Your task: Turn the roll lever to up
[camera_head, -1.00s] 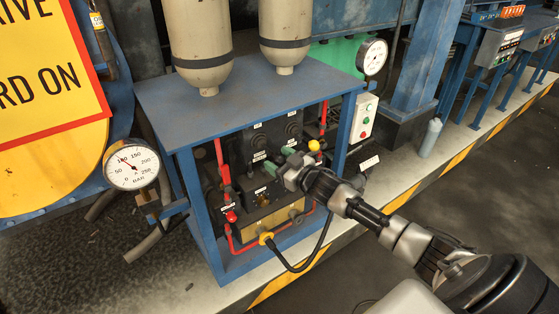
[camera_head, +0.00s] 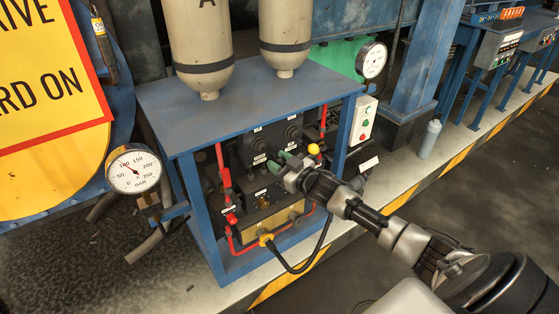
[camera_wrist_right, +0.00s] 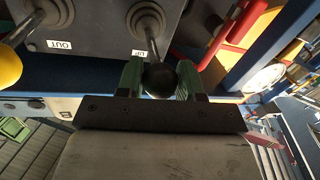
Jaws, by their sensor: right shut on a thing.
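In the wrist view, my right gripper (camera_wrist_right: 160,80) has its green fingers on either side of a black ball knob (camera_wrist_right: 160,80), shut on it. A metal lever shaft (camera_wrist_right: 149,32) runs from a dark boot on the panel towards this knob, beside a label (camera_wrist_right: 140,54) reading UP. In the head view my right gripper (camera_head: 280,163) reaches the front of the dark control panel (camera_head: 262,146), and the knob is hidden there. My left gripper is not in view.
A yellow knob (camera_wrist_right: 8,66) on another lever is at the wrist view's left edge, near an OUT label (camera_wrist_right: 59,44). The blue frame (camera_head: 195,205) surrounds the panel.

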